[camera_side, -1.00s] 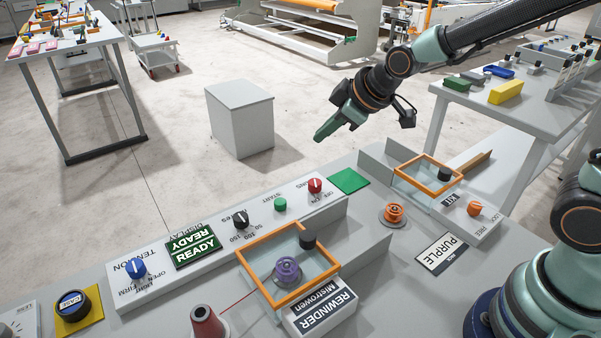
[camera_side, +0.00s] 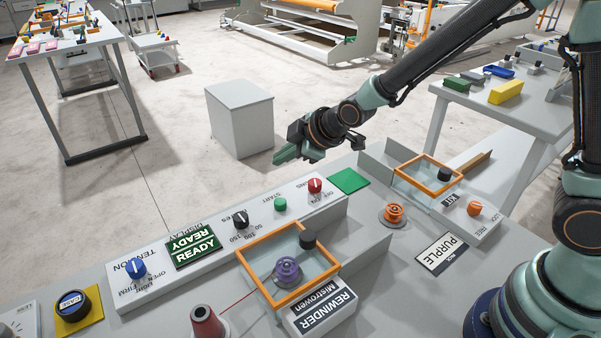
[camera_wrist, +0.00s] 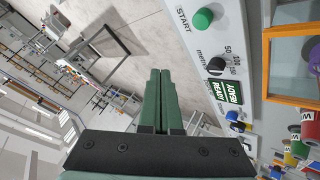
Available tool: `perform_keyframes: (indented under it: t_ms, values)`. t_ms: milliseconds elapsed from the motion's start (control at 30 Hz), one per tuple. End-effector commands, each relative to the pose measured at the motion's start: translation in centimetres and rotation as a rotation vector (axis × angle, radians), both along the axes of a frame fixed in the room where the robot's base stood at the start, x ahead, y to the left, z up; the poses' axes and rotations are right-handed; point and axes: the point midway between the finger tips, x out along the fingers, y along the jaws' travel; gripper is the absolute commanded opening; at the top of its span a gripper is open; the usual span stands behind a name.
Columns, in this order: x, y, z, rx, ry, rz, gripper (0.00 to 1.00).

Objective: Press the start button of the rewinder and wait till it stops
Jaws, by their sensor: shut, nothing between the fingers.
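The green start button (camera_side: 280,204) sits on the sloped panel, between the black dial (camera_side: 240,219) and the red knob (camera_side: 314,186). It also shows in the wrist view (camera_wrist: 204,18) beside the word START. The rewinder display (camera_side: 194,246) reads READY. The rewinder's orange-framed clear box (camera_side: 257,243) holds a purple spool (camera_side: 288,271) with a red thread running to it. My gripper (camera_side: 284,157) is shut and empty, above and behind the panel, apart from the button. In the wrist view its green fingers (camera_wrist: 159,95) lie together, left of the panel.
A blue tension knob (camera_side: 135,268) and a yellow-based CASE knob (camera_side: 73,306) are at the left. A second orange-framed box (camera_side: 428,188), an orange spool (camera_side: 394,214) and an orange knob (camera_side: 474,209) are at the right. A grey cabinet (camera_side: 240,120) stands behind the bench.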

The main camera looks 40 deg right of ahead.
Motion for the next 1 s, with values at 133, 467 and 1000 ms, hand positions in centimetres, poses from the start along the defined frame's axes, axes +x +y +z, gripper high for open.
perform_keyframes:
  t_ms: [133, 467, 1000]
  values:
    - [-0.1, 0.0, -1.1, -0.001, 0.005, -0.001, 0.0]
    - [-0.1, 0.0, -5.5, -0.001, 0.006, -0.001, 0.0]
    - [0.0, 0.0, -8.7, 0.0, 0.001, -0.001, 0.0]
